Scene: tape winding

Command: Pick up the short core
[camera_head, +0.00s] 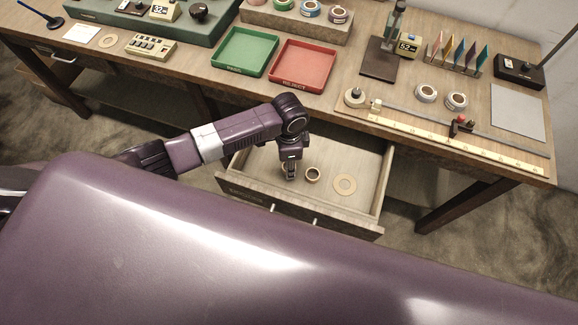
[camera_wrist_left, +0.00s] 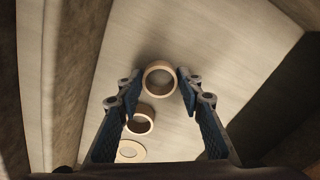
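In the open drawer (camera_head: 362,209) lie three tan rings: two upright-walled cores and a flat washer-like ring. Which core is the short one I cannot tell for sure. In the left wrist view the farthest core (camera_wrist_left: 160,95) sits between my open left fingertips (camera_wrist_left: 157,86), with no clear contact. The middle core (camera_wrist_left: 140,132) lies nearer the camera, also in the head view (camera_head: 312,180). The flat ring (camera_wrist_left: 141,153) is nearest, also in the head view (camera_head: 345,192). My left gripper (camera_head: 290,177) points down into the drawer and mostly hides the farthest core there. My right gripper is not in view.
Above is the wooden table with a green tray (camera_head: 245,73), a red tray (camera_head: 303,84), a long ruler rail (camera_head: 460,146) and two white rolls (camera_head: 426,93). The drawer's right side is clear.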

